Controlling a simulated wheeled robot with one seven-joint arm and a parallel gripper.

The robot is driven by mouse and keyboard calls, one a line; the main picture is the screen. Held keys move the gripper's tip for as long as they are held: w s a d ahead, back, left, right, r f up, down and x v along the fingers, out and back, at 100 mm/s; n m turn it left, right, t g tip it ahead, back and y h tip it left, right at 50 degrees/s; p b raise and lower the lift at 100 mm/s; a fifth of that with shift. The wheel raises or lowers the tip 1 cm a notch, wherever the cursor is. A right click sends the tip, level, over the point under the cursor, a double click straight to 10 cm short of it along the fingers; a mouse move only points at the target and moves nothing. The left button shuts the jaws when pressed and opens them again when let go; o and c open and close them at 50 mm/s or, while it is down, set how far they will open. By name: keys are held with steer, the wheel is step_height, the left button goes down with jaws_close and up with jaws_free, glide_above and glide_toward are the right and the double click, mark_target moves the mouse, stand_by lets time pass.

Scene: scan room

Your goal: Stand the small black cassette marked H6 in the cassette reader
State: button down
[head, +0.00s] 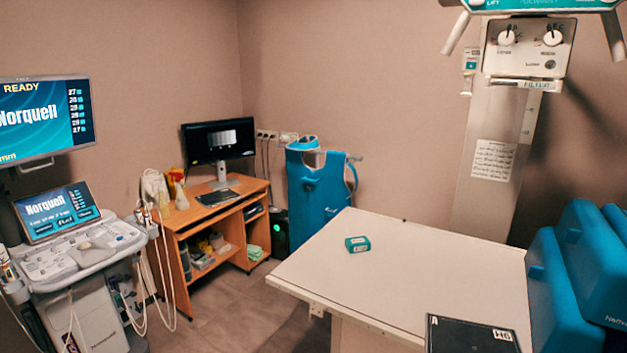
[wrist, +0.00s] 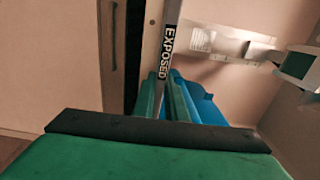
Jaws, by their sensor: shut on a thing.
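The small black cassette (head: 465,338) marked H6 shows at the bottom edge of the head view, in front of the near right part of the pale table. Its black face, a white H6 label and a letter A are visible; its lower part is cut off. I cannot identify the reader for certain.
The pale table (head: 400,285) is mostly clear, with a small green box (head: 357,244) on it. Blue padded shapes (head: 575,275) stand at its right. An ultrasound cart (head: 80,255) and a wooden desk (head: 215,215) are at left. A blue apron (head: 318,195) hangs behind.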

steer(key=shift+s+a+r, duration=0.25)
steer(key=shift+s+r, duration=0.15)
steer(key=shift+r, duration=0.3)
steer(key=shift+s+a+r, duration=0.3)
steer(key=shift+s+r, duration=0.15)
steer(key=shift+r, duration=0.25)
steer(key=shift+s+a+r, duration=0.25)
steer(key=shift+s+r, duration=0.15)
steer(key=shift+r, duration=0.3)
step_height(320, 180, up, 9)
stand_by(1.2)
steer(key=shift+r, duration=0.1)
